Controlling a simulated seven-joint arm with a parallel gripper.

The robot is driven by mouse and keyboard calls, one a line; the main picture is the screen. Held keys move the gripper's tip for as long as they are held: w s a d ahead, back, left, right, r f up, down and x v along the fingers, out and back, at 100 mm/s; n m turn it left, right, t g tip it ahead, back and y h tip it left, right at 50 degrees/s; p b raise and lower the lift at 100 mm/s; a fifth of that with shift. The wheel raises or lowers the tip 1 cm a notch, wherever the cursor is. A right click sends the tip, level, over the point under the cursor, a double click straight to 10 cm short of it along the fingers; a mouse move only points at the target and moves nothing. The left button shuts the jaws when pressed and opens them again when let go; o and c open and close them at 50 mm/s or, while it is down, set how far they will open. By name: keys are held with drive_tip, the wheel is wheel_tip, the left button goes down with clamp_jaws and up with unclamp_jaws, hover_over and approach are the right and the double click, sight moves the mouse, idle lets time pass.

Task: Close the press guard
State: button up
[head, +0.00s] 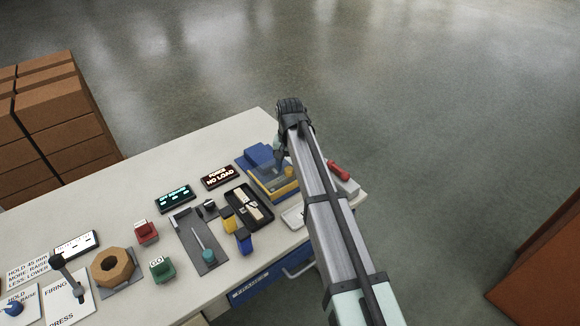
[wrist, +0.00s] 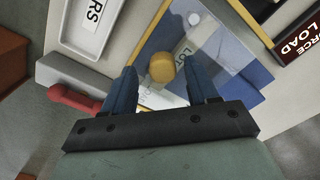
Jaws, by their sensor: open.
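The press (head: 255,158), a blue and yellow box, stands at the far right end of the bench, partly hidden by my arm. In the wrist view, a clear panel that looks like the guard (wrist: 222,50) lies over the blue press body (wrist: 245,97) and a pale label. A round tan knob (wrist: 161,68) shows between my fingers. My gripper (wrist: 160,80) is open, with one blue finger on each side of the knob in the picture. I cannot tell whether they touch it. In the head view my gripper is largely hidden behind my arm. The guard's angle is unclear.
A grey block with a red handle (wrist: 75,100) and a white tray (wrist: 88,25) lie beside the press. A "NO LOAD" display (head: 220,176) and a black tray (head: 248,207) stand left of it. Several controls fill the bench's left part.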

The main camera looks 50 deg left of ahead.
wheel_tip(320, 180, up, 13)
drive_tip(key=shift+r, duration=0.15)
idle(0.4)
idle(0.4)
